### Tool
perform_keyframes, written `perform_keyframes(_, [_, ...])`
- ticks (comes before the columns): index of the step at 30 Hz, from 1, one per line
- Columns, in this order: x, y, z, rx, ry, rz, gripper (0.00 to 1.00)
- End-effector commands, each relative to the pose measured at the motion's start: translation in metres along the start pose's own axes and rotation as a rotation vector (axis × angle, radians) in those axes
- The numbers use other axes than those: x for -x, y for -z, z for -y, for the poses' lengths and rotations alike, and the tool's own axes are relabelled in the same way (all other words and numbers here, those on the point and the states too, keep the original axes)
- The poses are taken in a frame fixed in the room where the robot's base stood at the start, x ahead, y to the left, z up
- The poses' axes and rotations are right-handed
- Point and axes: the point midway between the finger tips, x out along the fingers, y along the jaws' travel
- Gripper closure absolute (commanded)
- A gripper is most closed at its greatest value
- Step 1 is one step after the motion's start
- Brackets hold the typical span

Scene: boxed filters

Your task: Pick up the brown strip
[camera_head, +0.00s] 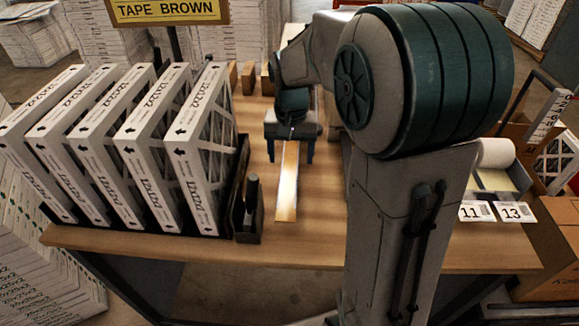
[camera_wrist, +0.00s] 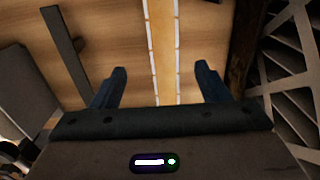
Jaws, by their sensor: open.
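The brown strip (camera_head: 288,185) is a long, narrow, light tan piece lying on the wooden table, its near end towards the front edge. In the wrist view the strip (camera_wrist: 163,50) runs between my two fingers and has white marks along both sides. My gripper (camera_head: 289,155) is over the far part of the strip, with its blue fingers pointing down, one on each side. In the wrist view my gripper (camera_wrist: 158,82) is open, with a gap between each finger and the strip. The strip's far end is hidden behind my gripper in the head view.
Boxed filters (camera_head: 200,150) stand in a row in a dark rack on the left of the wooden table (camera_head: 330,245). A small dark holder (camera_head: 249,215) stands beside the strip. Brown blocks (camera_head: 248,78) stand behind. Number cards (camera_head: 477,211) and a white roll (camera_head: 495,153) are at right.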

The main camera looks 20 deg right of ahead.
Motion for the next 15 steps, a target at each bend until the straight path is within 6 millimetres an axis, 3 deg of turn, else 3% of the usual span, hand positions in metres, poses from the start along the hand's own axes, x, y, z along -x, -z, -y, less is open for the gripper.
perform_keyframes(15, [-0.054, 0.007, 0.006, 0.002, -0.001, 0.003, 0.31])
